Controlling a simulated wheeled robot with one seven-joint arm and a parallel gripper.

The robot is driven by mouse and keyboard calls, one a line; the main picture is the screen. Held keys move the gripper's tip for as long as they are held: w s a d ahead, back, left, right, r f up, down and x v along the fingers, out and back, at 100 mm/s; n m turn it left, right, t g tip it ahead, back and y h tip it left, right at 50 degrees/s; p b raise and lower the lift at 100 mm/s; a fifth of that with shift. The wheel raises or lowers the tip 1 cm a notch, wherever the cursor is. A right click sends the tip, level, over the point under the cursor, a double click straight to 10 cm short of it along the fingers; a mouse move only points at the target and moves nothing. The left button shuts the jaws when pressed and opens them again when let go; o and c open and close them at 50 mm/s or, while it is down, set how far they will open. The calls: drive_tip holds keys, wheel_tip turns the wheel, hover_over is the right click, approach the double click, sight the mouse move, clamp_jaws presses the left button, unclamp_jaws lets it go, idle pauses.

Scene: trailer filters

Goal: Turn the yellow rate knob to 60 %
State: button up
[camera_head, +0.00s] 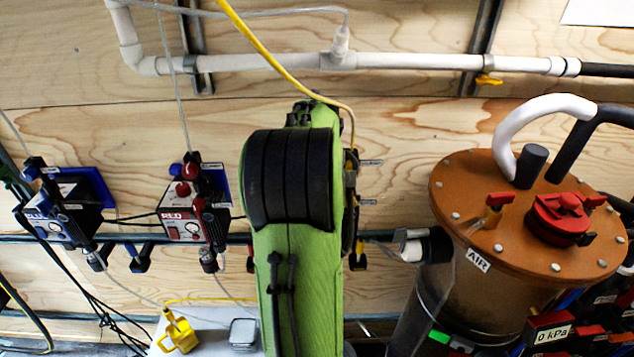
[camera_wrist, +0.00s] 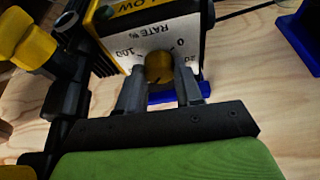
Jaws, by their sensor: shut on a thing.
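The yellow rate knob (camera_wrist: 159,67) shows in the wrist view on the white dial face of the yellow pump unit (camera_wrist: 148,44). The face is marked "RATE %" with 0, 20 and 100 readable, upside down in this view. The other marks are hidden, and I cannot read where the knob points. My gripper (camera_wrist: 161,84) is shut on the knob, one grey finger on each side. In the head view my green arm hides the gripper, the knob and most of the yellow unit.
A blue-labelled pump (camera_head: 65,217) and a red-labelled pump (camera_head: 190,215) hang on the wall to the left. An orange-lidded tank (camera_head: 480,190) stands at the right.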

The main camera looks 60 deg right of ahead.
drive_tip(key=shift+n, duration=0.4)
drive_tip(key=o, duration=1)
drive_tip(key=p+v, duration=0.2)
drive_tip(key=v, duration=1.3)
drive_tip(key=shift+s+r, duration=0.2)
drive_tip(key=shift+r, duration=0.2)
